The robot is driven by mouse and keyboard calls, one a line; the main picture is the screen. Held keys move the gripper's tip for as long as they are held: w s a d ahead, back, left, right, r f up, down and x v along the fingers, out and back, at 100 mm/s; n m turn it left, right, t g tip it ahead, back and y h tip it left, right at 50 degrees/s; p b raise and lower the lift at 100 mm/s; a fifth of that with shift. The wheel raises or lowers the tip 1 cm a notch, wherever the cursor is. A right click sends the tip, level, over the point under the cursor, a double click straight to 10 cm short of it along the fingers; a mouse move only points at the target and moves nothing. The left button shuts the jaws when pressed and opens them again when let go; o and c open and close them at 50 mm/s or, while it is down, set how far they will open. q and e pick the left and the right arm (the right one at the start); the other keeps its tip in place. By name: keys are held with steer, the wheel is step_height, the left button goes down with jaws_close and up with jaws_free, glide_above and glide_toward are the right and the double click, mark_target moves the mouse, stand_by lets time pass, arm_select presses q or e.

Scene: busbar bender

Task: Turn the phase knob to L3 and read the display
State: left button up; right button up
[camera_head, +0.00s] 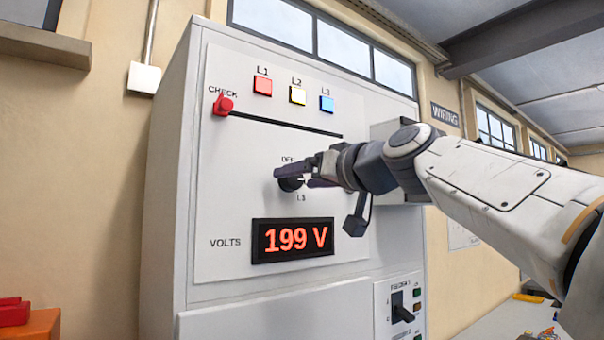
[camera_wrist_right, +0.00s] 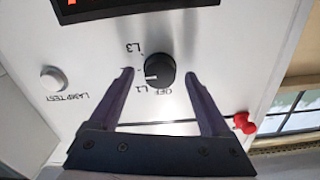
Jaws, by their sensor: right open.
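The black phase knob (camera_wrist_right: 160,70) sits on the grey panel (camera_head: 225,200), with OFF, L1 and L3 legible around it in the right wrist view. Its white mark points left in that view, between the L1 and L3 labels, towards one finger. My right gripper (camera_wrist_right: 159,76) is open, one finger on each side of the knob; I cannot tell whether they touch it. In the head view the gripper (camera_head: 292,176) covers much of the knob and some labels. The display (camera_head: 292,240) reads 199 V in red. My left gripper is not in view.
A red CHECK piece (camera_head: 223,104) stands out at upper left. A feeder switch (camera_head: 402,308) is at lower right. A LAMP TEST button (camera_wrist_right: 53,78) shows in the wrist view.

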jaws_close()
steer(key=m, duration=0.4)
steer(key=shift+m, duration=2.5)
steer(key=shift+p, duration=0.3)
jaws_free()
